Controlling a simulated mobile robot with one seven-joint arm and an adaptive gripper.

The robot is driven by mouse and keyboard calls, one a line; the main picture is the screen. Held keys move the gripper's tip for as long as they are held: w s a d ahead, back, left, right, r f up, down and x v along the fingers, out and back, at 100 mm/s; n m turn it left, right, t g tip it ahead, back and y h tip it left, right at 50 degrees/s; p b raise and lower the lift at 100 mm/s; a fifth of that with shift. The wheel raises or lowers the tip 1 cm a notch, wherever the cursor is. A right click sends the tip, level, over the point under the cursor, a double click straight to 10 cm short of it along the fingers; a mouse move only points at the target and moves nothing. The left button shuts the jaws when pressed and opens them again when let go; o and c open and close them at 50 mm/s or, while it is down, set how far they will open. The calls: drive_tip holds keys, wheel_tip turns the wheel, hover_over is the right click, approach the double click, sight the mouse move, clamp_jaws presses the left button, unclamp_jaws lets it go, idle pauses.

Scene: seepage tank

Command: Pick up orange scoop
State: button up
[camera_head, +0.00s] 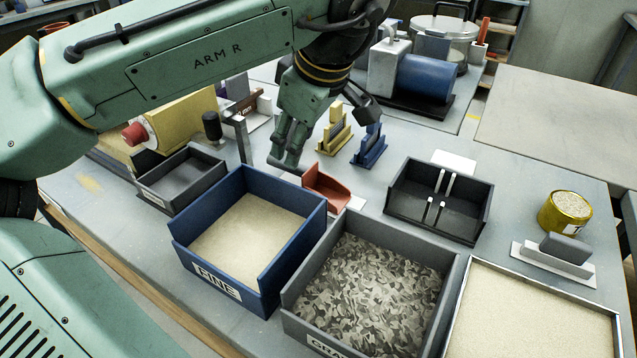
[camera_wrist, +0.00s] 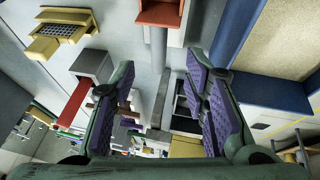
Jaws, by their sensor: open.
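The orange scoop (camera_head: 325,190) sits on a white base on the table, just behind the blue FINE bin and the gravel bin. It also shows at the top edge of the wrist view (camera_wrist: 160,13), partly cut off. My gripper (camera_head: 286,155) is above the table, just left of and behind the scoop in the head view. In the wrist view my gripper (camera_wrist: 160,92) has its two purple-padded fingers spread apart with nothing between them. The scoop lies beyond the fingertips, outside the jaws.
The blue FINE bin (camera_head: 310,220) and grey gravel bin (camera_head: 290,322) stand in front. A black tray with white pegs (camera_head: 485,215) is at right, a grey tray (camera_head: 150,197) at left. Yellow (camera_head: 334,140) and blue (camera_head: 371,152) holders stand behind. A grey post (camera_head: 242,140) rises left of my gripper.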

sight(306, 179)
drive_tip(key=p+x, duration=0.1)
drive_tip(key=x, duration=0.7)
drive_tip(key=shift+w+f, duration=0.15)
drive_tip(key=shift+f, duration=0.25)
drive_tip(key=shift+c, duration=0.3)
clamp_jaws()
